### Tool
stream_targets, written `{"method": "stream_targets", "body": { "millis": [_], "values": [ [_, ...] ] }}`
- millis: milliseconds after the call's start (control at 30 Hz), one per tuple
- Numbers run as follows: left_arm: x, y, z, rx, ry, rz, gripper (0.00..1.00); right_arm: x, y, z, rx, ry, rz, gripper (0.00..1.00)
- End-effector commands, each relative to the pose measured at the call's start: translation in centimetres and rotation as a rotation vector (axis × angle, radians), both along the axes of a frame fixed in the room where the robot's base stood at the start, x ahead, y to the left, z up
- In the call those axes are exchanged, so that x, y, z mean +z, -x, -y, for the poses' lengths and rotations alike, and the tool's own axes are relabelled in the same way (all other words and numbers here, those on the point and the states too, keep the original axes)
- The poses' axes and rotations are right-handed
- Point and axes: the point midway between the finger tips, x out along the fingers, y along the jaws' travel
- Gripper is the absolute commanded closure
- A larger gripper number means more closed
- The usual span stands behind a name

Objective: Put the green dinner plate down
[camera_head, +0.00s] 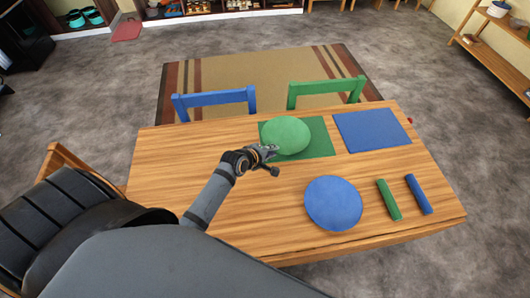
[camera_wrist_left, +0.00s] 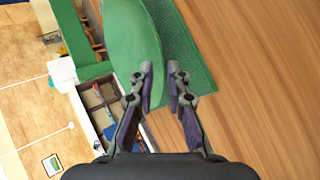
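The green dinner plate (camera_head: 287,134) is over the green placemat (camera_head: 324,148) on the wooden table, set toward the mat's left side. I cannot tell whether it touches the mat. My left gripper (camera_head: 268,153) is at its near left edge. In the left wrist view the plate (camera_wrist_left: 122,28) rises between the fingertips of the left gripper (camera_wrist_left: 161,80), which are drawn in on its rim. The green placemat (camera_wrist_left: 190,60) shows just right of it there. My right gripper is not in view.
A blue placemat (camera_head: 373,131) lies to the right. A blue plate (camera_head: 333,203), a green roll (camera_head: 389,199) and a blue roll (camera_head: 419,194) lie on the near side. A blue chair (camera_head: 214,98) and a green chair (camera_head: 325,88) stand behind. The table's left part is clear.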

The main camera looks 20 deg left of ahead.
Motion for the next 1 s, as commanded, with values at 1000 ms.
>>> {"method": "stream_targets", "body": {
  "millis": [1000],
  "values": [
    [6.2, 7.4, -2.0, -0.001, 0.000, 0.000, 0.85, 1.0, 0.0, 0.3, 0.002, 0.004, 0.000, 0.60]
  ]
}}
